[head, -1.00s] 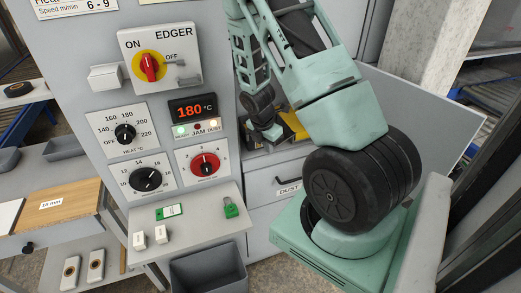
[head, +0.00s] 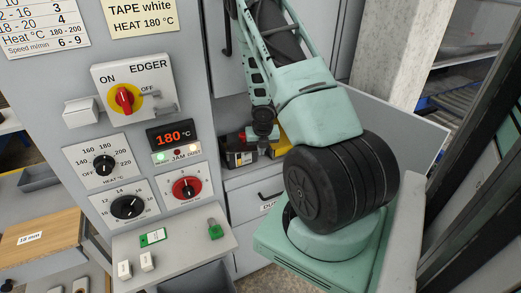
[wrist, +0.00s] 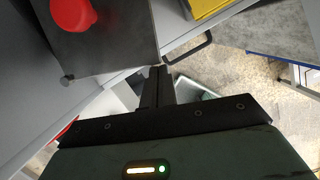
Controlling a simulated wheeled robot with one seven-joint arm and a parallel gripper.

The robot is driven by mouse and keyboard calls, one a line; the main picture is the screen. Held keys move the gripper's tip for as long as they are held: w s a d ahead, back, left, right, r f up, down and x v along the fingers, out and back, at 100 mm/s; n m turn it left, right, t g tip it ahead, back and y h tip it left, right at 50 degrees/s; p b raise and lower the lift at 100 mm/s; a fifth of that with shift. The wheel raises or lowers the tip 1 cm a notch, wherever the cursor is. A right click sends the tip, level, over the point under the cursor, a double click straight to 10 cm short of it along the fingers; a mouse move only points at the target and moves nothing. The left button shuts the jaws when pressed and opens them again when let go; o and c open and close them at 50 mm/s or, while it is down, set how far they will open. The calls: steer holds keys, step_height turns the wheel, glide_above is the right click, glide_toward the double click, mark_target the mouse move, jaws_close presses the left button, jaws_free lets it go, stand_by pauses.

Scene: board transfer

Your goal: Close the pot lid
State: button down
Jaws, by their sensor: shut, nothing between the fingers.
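A dark grey, flat-topped piece with a red knob (wrist: 75,12) fills the upper left of the wrist view; it may be the pot lid, but the view cuts it off. In the head view a dark box-like object with red and white marks (head: 240,158) sits in the cabinet recess, partly behind my arm. I cannot tell whether the lid is open or closed. My gripper (wrist: 157,84) is shut and empty, its fingertips near the right lower edge of the dark piece. In the head view my gripper is small and mostly hidden by my wrist.
A yellow object (head: 280,146) stands right of the dark one, also in the wrist view (wrist: 205,7). Below is a drawer with a black handle (head: 270,196). The control panel (head: 165,150) stands left, with a shelf (head: 185,245) below it. Floor shows right of my fingers.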

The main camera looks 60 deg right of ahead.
steer(key=shift+w+d+n, duration=0.3)
steer(key=shift+d+n, duration=0.1)
steer(key=shift+n, duration=0.1)
steer(key=shift+r, duration=0.1)
steer(key=p+v, duration=0.3)
steer(key=v, duration=0.4)
steer(key=shift+r, duration=0.15)
steer(key=shift+s, duration=0.1)
